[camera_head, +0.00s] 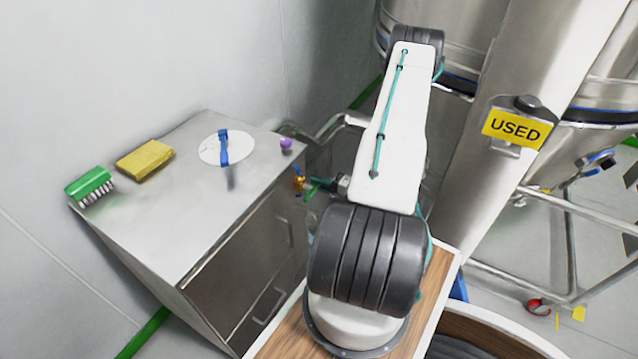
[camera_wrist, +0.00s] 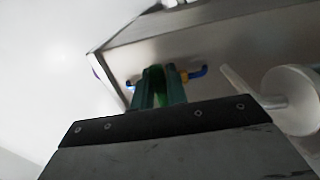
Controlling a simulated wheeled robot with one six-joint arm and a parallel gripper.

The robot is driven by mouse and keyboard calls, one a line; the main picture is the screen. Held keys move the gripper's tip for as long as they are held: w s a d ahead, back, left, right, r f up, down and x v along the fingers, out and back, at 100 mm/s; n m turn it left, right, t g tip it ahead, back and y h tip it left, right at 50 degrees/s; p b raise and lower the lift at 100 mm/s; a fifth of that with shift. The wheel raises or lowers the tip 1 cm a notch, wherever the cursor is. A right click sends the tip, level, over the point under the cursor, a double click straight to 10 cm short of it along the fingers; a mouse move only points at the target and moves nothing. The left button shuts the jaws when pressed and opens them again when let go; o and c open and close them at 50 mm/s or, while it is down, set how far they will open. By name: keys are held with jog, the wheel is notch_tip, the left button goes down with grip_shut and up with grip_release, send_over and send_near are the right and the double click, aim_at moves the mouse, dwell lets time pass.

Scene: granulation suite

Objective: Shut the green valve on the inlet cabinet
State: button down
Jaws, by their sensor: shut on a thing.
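The inlet cabinet (camera_head: 160,235) is a steel box left of my arm. On its right side face a brass valve fitting (camera_head: 298,182) shows, with a bit of the green valve handle (camera_head: 311,191) beside it. My gripper (camera_head: 322,184) is at that face, partly behind my arm. In the wrist view, my gripper's two teal fingers (camera_wrist: 157,90) are closed around the green valve handle (camera_wrist: 154,74). Most of the handle is hidden between the fingers, so its exact angle cannot be told. Blue parts (camera_wrist: 198,72) show on either side of it, with brass (camera_wrist: 184,77) at the right.
On the cabinet top are a green brush (camera_head: 90,183), a yellow sponge (camera_head: 145,159), a white disc (camera_head: 210,150) with a blue piece, and a small purple object (camera_head: 286,144). A steel vessel frame with a yellow USED sign (camera_head: 513,129) stands right of my arm.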

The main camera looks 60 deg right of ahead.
jog(key=c, duration=1.4)
grip_release()
jog(key=s, duration=0.8)
jog(key=shift+d, duration=0.4)
jog(key=shift+f, duration=0.1)
